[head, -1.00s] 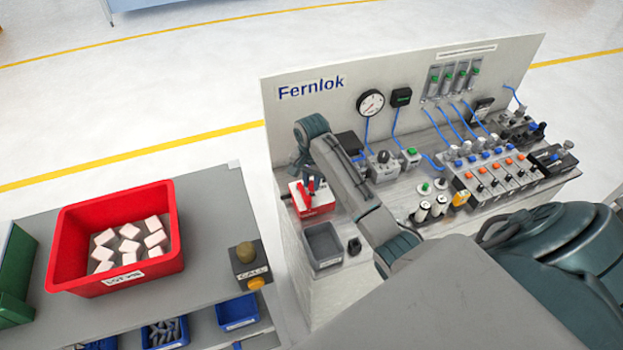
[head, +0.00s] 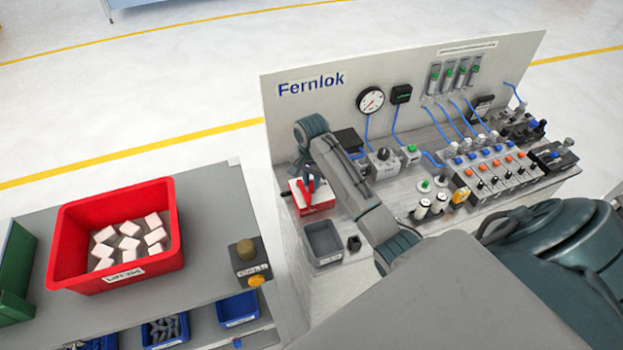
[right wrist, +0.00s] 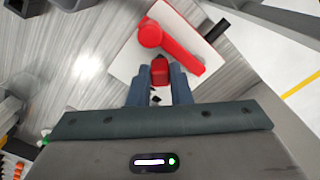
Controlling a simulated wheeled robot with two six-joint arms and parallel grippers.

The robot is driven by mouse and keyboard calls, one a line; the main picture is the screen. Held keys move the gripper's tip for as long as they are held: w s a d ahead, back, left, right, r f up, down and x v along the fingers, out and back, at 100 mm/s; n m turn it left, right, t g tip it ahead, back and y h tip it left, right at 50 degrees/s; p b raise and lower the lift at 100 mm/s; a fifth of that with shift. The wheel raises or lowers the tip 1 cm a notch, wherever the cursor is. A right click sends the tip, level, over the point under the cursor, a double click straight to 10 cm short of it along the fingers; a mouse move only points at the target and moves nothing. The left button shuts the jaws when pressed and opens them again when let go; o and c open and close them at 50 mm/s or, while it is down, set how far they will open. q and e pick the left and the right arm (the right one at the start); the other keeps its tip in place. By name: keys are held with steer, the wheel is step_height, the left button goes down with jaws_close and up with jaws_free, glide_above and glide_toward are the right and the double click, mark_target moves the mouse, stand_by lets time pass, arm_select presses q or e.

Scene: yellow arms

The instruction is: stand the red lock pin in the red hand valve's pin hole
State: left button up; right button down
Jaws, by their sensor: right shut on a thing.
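The red hand valve (head: 320,203) sits at the near left of the Fernlok bench, partly covered by my right arm. In the right wrist view the valve's red lever (right wrist: 182,52) has a round hub and lies across a pale block. My right gripper (right wrist: 160,82) is shut on the red lock pin (right wrist: 160,71), which shows between the two fingers close to the hub. I cannot tell whether the pin's lower end is in the pin hole; the hole is hidden. In the head view my right gripper is small and low over the valve. My left gripper is not in view.
An empty grey bin (head: 323,243) and a small dark part (head: 354,243) are in front of the valve. Regulators and a valve row (head: 497,170) fill the bench's right. The back panel (head: 300,110) rises behind. A red crate (head: 118,275) of pale blocks stands on the left table.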

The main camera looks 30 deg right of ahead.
steer(key=shift+f, duration=0.55)
steer(key=c, duration=1.3)
jaws_free()
steer(key=shift+o, duration=0.2)
